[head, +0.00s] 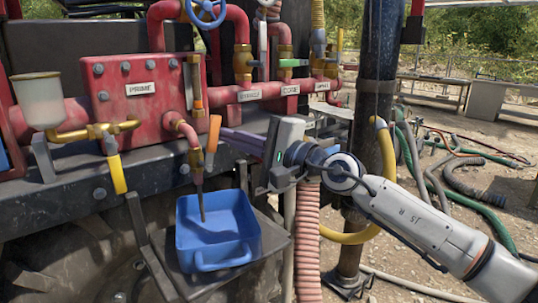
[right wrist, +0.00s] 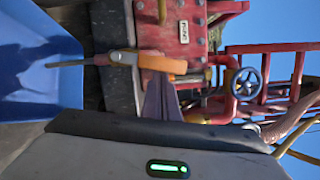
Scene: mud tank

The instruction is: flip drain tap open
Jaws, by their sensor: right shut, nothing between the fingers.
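The drain tap (head: 196,160) hangs on a bent red pipe from the front of the red tank. Its orange lever (head: 213,133) points up, tilted slightly right. It also shows in the right wrist view as an orange handle (right wrist: 163,64). A thin brown strand, stream or spout, runs down from the tap's nozzle into the blue tray (head: 187,243); I cannot tell which. My right gripper (head: 222,137) comes from the right, fingers shut and empty, tips beside the lever. In the right wrist view the fingertips (right wrist: 160,100) are close to the handle; contact is unclear.
A yellow-handled tap (head: 117,172) with a white cup (head: 38,100) is at left. A labelled red tank (head: 135,95) stands behind. A pink ribbed hose (head: 307,240) hangs below my right arm. A dark post (head: 375,120) stands behind my wrist.

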